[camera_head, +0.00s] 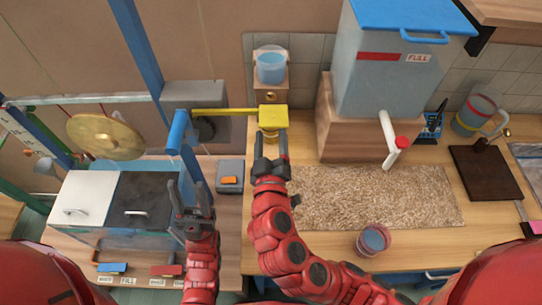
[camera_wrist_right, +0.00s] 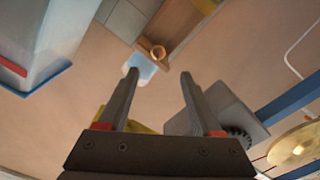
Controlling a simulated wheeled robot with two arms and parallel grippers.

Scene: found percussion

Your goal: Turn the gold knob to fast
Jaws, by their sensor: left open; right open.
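A small round gold piece (camera_head: 271,97) sits on the front of a wooden block on the back wall. I cannot tell for sure which gold part is the knob, and no "fast" mark is readable. My right gripper (camera_head: 271,145) is open and empty, just in front of the yellow block.
A light blue cup (camera_head: 270,65) stands on the wooden block. A large tank (camera_head: 390,75) with a red-capped spout stands right. A gong (camera_head: 105,137) hangs left. A grey-blue box with an orange switch (camera_head: 229,181) and a cup (camera_head: 373,240) stand on the worktop.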

